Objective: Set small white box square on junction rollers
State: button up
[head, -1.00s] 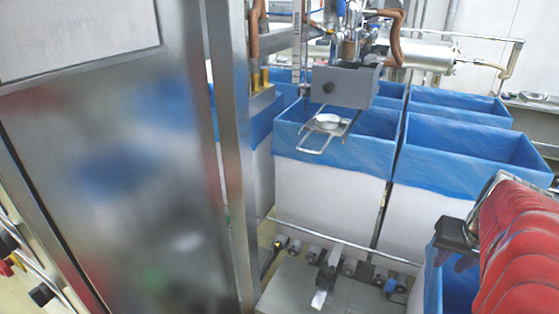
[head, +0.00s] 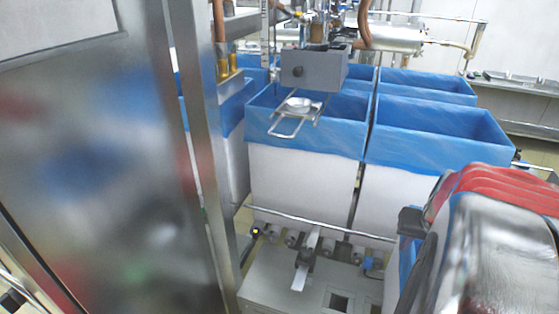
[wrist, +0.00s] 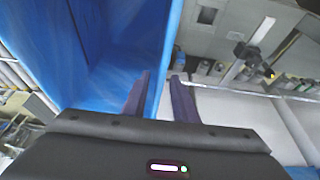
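The small white box (head: 388,286) with a blue liner stands at the lower right of the head view, partly hidden behind my arm. In the wrist view its blue-lined inside (wrist: 100,60) fills the left, and its wall runs between the two fingers. In the head view the dark gripper body (head: 411,221) is at the box's upper edge; the fingertips are hidden. The rollers (head: 325,246) lie in a row left of the box, behind a grey machine top. The box's underside is out of sight.
Large white boxes with blue liners (head: 300,185) stand behind the rollers. A thin rail (head: 310,222) runs above the rollers. A tall steel cabinet (head: 90,190) fills the left. A grey head with a wire frame (head: 313,70) hangs over one large box. The grey machine top (head: 265,280) looks mostly clear.

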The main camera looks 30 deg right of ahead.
aim_at(406, 254)
jog(key=shift+x, duration=0.9)
jog(key=shift+x, duration=2.6)
jog(key=shift+f, duration=0.2)
jog(key=shift+c, duration=0.2)
grip_shut()
